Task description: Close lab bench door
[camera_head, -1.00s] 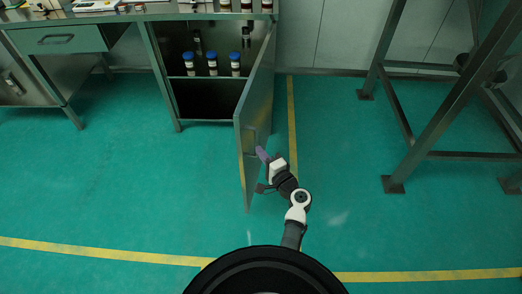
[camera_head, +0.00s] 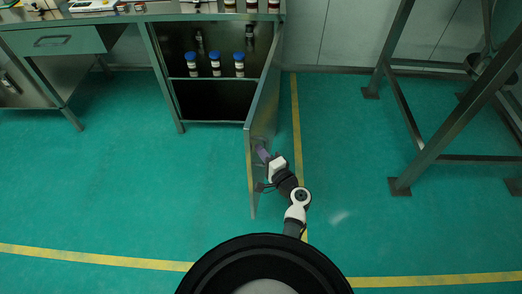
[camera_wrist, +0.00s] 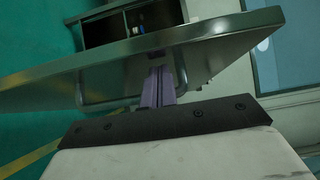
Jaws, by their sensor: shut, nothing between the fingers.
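The lab bench door (camera_head: 264,112) stands wide open, swung out from the right side of the cabinet, and is seen nearly edge-on in the head view. My gripper (camera_head: 262,154) is at the door's right, outer face, near the handle area. In the wrist view my purple fingers (camera_wrist: 158,86) are together with nothing between them, and their tips are at or very near the door panel (camera_wrist: 112,80). I cannot tell whether they touch it. The open cabinet (camera_head: 210,98) shows a shelf and a dark lower compartment.
Several blue-capped bottles (camera_head: 215,64) stand on the cabinet shelf. A drawer (camera_head: 55,40) is at the left. A metal frame stand (camera_head: 430,150) rises at the right. The green floor (camera_head: 130,180) in front of the cabinet is clear, with yellow lines (camera_head: 100,256).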

